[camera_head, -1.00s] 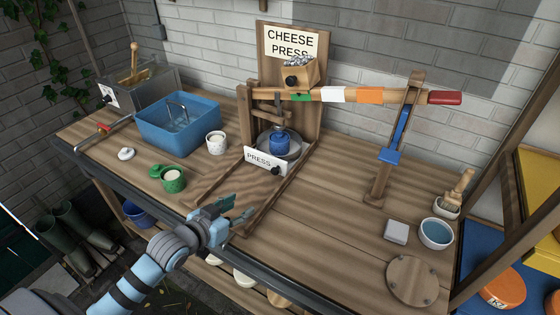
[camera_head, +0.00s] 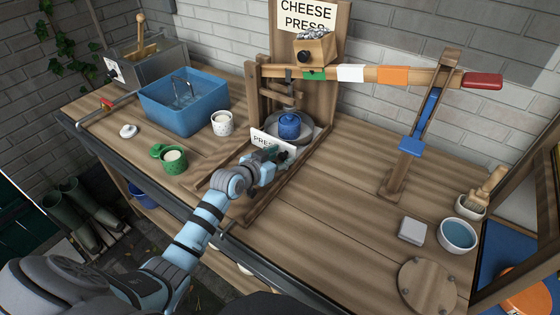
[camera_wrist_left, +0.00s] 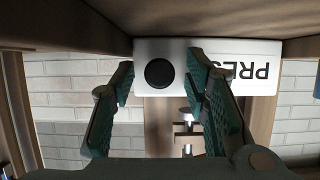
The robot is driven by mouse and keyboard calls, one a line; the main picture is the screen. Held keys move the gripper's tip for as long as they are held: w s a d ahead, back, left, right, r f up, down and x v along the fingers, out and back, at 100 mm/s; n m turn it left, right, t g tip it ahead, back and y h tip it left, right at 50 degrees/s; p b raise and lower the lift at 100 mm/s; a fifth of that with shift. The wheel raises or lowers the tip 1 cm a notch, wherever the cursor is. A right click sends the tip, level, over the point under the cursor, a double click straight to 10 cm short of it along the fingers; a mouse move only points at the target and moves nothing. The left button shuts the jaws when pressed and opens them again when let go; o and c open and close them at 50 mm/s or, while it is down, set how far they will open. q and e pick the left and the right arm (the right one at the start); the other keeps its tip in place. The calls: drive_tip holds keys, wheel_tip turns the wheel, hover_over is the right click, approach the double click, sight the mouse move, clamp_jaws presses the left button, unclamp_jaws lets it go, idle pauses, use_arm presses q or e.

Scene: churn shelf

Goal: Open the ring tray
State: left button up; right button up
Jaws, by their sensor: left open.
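The press tray has a white front plate marked PRESS (camera_head: 266,143) with a black knob. The plate also shows upside down in the left wrist view (camera_wrist_left: 240,82), with the black knob (camera_wrist_left: 159,73) near its left end. Behind the plate, a blue pot (camera_head: 289,127) stands on a round grey dish (camera_head: 310,139) under the press. My left gripper (camera_head: 277,160) is at the knob end of the plate. In the left wrist view its open fingers (camera_wrist_left: 161,78) appear on either side of the knob, with gaps at both sides. My right gripper is not in view.
Wooden rails (camera_head: 315,153) flank the dish. A blue basin (camera_head: 184,118), a white cup (camera_head: 222,124) and a green pot (camera_head: 172,162) stand to the left. The bench between the rails and post is clear.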

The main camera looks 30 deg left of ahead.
use_arm(q)
drive_tip(key=shift+s+r, duration=0.1)
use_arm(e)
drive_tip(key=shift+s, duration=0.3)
use_arm(q)
clamp_jaws()
